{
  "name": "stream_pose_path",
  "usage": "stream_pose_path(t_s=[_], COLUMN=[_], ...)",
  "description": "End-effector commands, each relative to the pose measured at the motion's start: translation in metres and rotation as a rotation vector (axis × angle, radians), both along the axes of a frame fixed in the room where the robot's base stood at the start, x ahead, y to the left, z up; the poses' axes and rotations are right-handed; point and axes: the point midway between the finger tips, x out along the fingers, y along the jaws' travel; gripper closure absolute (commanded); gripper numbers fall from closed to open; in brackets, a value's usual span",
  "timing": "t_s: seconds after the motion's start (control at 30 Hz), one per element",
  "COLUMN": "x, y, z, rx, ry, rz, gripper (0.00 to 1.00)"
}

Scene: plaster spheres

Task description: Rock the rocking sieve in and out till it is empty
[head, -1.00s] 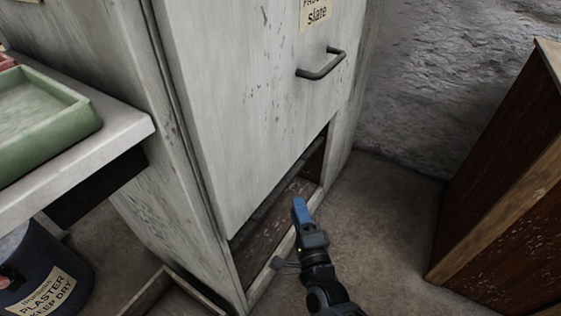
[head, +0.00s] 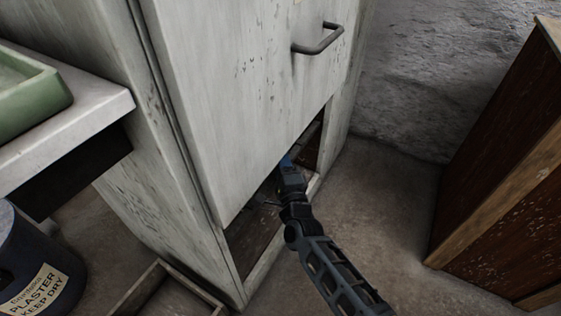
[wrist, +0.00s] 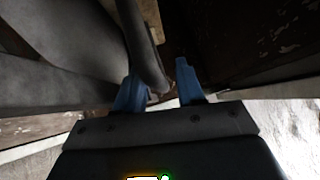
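The tall pale cabinet (head: 235,110) has a low opening at its foot. My gripper (head: 287,162) reaches into this opening, and its blue fingertips are partly hidden by the front panel's lower edge. In the wrist view my gripper (wrist: 158,68) has its two blue fingers apart. A grey bar (wrist: 147,45) runs down between them, nearer the left finger; I cannot tell whether they touch. A large grey rounded body (wrist: 75,35), perhaps part of the rocking sieve, fills the upper left there. The sieve's contents are not visible.
A shelf (head: 75,130) with a green tray (head: 25,95) juts out at the left, above a dark plaster tub (head: 35,265). A wooden box (head: 165,290) stands on the floor by the cabinet. A brown wooden cabinet (head: 500,190) stands right, with bare floor between.

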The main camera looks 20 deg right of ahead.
Motion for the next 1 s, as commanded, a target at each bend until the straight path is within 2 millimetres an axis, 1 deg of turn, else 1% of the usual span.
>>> stream_pose_path(t_s=[0.17, 0.5, 0.57, 1.0], x=[-0.0002, -0.0005, -0.0006, -0.0012], y=[-0.0002, -0.0001, -0.0001, 0.0005], z=[-0.0001, -0.0003, -0.0004, -0.0004], rx=[0.0, -0.001, -0.001, -0.001], ry=[0.001, 0.001, 0.001, 0.002], rz=[0.0, 0.0, 0.0, 0.0], gripper=[0.63, 0.95, 1.0, 1.0])
